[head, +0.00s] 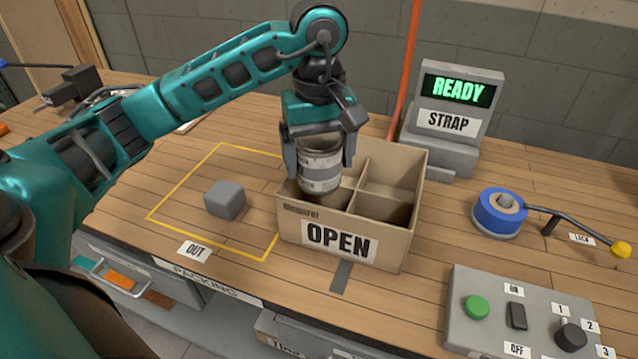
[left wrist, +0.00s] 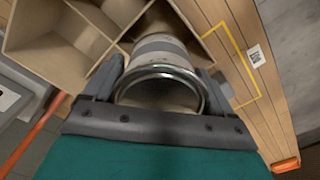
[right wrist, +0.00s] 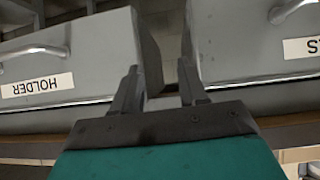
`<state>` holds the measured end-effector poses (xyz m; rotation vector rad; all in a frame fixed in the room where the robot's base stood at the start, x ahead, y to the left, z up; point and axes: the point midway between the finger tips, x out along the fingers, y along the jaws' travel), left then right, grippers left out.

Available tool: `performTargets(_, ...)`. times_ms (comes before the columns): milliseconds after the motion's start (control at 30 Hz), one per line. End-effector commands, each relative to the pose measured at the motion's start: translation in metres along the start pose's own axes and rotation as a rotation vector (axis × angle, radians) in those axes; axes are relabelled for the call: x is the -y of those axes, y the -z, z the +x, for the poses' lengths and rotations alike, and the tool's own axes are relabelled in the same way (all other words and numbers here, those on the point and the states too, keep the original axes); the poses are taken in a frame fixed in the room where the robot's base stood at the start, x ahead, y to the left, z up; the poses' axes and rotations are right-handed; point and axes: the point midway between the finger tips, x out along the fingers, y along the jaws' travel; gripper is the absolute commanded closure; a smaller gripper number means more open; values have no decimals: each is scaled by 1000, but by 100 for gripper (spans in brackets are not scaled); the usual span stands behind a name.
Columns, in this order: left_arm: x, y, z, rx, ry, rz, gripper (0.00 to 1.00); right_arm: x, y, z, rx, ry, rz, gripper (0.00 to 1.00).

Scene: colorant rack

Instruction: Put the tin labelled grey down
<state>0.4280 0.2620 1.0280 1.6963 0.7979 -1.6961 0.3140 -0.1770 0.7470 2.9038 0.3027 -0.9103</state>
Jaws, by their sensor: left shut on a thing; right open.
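My left gripper (head: 318,155) is shut on a grey metal tin (head: 320,172) with a pale band. The tin is upright in the head view, at the left part of the divided cardboard box (head: 408,244) marked OPEN. Its lower part overlaps the left compartments, and I cannot tell whether it touches the bottom. In the left wrist view the tin (left wrist: 160,75) sits between the fingers with its round rim towards the camera, over the box's compartments (left wrist: 60,63). The tin's label cannot be read. My right gripper (right wrist: 160,92) is open and empty before grey drawers.
A grey cube (head: 225,200) lies inside the yellow outline left of the box. A READY/STRAP machine (head: 445,120) stands behind it. A blue reel (head: 498,213) and a button panel (head: 520,312) are to the right. The box's right compartments look empty.

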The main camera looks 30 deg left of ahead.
Motion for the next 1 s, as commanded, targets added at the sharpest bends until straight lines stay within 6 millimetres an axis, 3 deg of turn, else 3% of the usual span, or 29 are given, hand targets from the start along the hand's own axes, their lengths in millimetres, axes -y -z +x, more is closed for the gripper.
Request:
performTargets(167, 0, 0, 11, -1, -1, -1, 58, 0, 1, 0, -1, 0, 0, 57)
performTargets(467, 0, 0, 50, 0, 1, -1, 58, 0, 0, 0, -2, 0, 0, 57)
performTargets(1000, 0, 0, 59, -2, -2, 0, 58, 0, -6, 7, -6, -1, 0, 57)
